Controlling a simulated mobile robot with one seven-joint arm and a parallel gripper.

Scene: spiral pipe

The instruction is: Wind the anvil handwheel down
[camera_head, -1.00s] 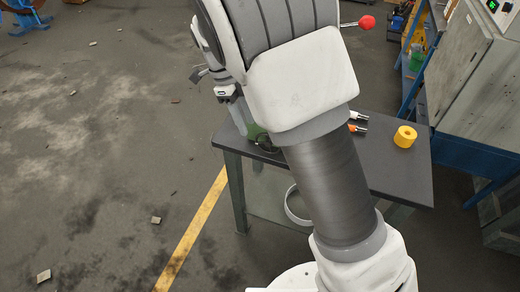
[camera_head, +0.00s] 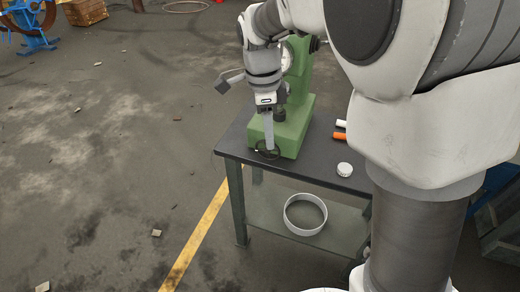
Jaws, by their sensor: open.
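A green bench machine (camera_head: 296,100) stands on the dark table. The handwheel (camera_head: 260,155), a thin dark ring, shows low at the front of its base. My gripper (camera_head: 269,148) points down with its fingers at the handwheel. The fingers are open, seen nearly edge-on, and hide part of the ring. I cannot tell whether they touch it. A small dark round part, perhaps the anvil (camera_head: 280,115), shows just right of my gripper above the base. My wrist covers part of the machine's upper front.
On the table (camera_head: 318,180), a white round piece (camera_head: 344,170) and an orange-tipped item (camera_head: 340,136) lie right of the machine. My arm blocks the right side. Open floor lies left.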

